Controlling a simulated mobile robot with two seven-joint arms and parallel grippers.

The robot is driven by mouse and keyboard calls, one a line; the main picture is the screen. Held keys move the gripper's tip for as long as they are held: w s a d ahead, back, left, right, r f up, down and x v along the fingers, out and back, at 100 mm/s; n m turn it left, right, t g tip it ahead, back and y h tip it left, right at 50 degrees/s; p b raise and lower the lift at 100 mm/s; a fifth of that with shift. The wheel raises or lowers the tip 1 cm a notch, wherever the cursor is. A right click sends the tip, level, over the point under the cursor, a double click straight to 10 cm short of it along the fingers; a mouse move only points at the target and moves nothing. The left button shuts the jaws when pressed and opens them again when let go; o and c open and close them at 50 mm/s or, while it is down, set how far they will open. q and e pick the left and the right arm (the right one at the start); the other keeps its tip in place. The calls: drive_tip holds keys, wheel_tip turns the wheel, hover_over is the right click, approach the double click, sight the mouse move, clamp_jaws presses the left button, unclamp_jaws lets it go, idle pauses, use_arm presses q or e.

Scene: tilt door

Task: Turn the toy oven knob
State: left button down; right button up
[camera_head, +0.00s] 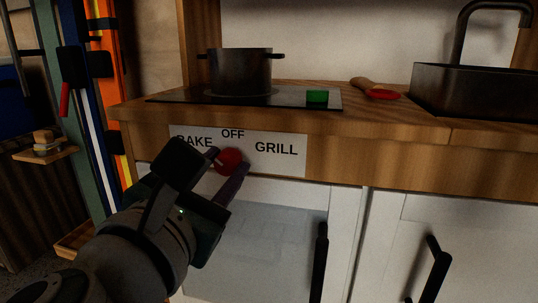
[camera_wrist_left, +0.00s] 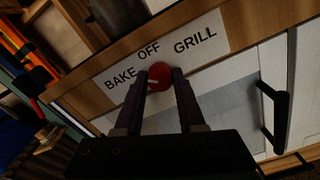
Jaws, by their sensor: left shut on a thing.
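The red oven knob (camera_head: 229,161) sits on a white label panel (camera_head: 290,164) marked BAKE, OFF and GRILL, on the front of the wooden toy kitchen. My left gripper (camera_head: 228,164) has its two fingers on either side of the knob and is shut on it. In the left wrist view the knob (camera_wrist_left: 160,75) shows between the fingertips, with a pale pointer mark on its left side, toward BAKE. The fingers partly cover the knob's sides. My right gripper is in neither view.
The oven door's black handle (camera_head: 320,262) and a cupboard handle (camera_head: 436,270) stick out below, to the right.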

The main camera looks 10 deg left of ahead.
use_arm(q)
drive_tip(key=m+p, duration=0.3)
drive_tip(key=m, duration=0.1)
drive_tip(key=shift+r+p, duration=0.2)
drive_tip(key=shift+p, duration=0.15)
drive_tip(key=m+p, duration=0.1)
drive_tip(key=m, duration=0.2)
drive_tip(key=shift+f, duration=0.1)
drive_tip(key=shift+f+m+p, duration=0.1)
drive_tip(key=shift+m+p, duration=0.9)
drive_tip(key=shift+m, duration=0.5)
drive_tip(key=c, duration=0.5)
unclamp_jaws()
drive_tip(key=s+p, duration=0.2)
drive_tip(key=s, duration=0.8)
drive_tip(key=shift+a, duration=0.15)
